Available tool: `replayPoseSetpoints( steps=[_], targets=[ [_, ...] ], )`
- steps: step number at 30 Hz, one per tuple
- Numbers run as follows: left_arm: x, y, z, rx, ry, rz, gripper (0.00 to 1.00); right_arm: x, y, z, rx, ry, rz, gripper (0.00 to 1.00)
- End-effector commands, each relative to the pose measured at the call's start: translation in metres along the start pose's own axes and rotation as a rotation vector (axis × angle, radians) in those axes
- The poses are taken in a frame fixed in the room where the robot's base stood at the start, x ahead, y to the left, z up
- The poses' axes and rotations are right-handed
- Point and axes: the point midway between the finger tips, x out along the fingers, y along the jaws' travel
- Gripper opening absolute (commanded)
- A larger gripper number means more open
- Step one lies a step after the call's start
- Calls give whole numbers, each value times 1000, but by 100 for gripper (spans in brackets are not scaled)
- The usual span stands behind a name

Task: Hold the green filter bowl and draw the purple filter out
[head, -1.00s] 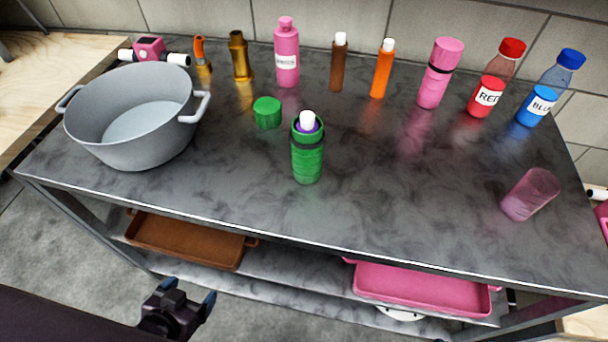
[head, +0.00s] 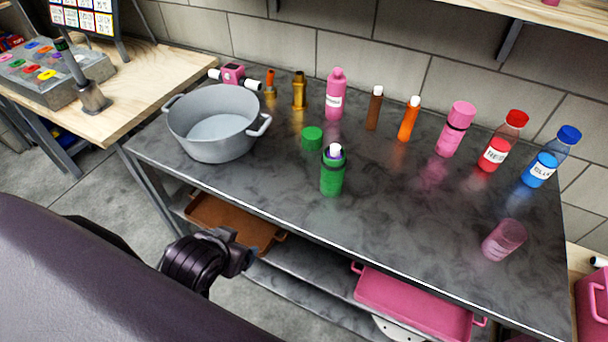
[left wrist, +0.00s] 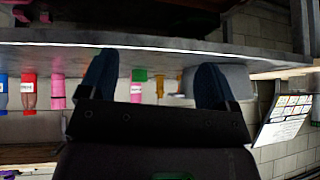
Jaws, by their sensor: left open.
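The green filter bowl (head: 332,180) stands upright on the dark worktop, near its front edge. The purple filter (head: 337,158) sits inside it; only a purple rim and a white top (head: 335,149) show above the bowl's mouth. A separate green cap (head: 312,138) lies behind and left of the bowl. My left gripper (head: 240,258) is in front of the worktop edge, left of the bowl and apart from it. In the left wrist view its blue fingers (left wrist: 155,80) are spread with nothing held. A green thing (left wrist: 139,75) shows beyond them; I cannot tell whether it is bowl or cap.
A grey pot (head: 213,122) stands on the left of the worktop (head: 400,200). Several bottles, including a red one (head: 503,140) and a blue one (head: 551,157), line the back. A pink cup (head: 504,240) is at right. Brown (head: 235,222) and pink (head: 415,303) trays lie below.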

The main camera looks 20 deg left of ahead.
Motion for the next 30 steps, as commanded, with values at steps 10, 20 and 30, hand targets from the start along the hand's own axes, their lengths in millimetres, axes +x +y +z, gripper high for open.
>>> replayPoseSetpoints(
  steps=[10,20,30],
  targets=[
    [1,-3,-79,-100,266,-100,83,-15,4,-18,3,0,4,89],
    [26,38,-156,-68,705,53,83,-19,6,-6,-1,-27,6,89],
    [34,87,-181,33,896,307,83,-18,6,-13,-3,-14,5,89]
  ],
)
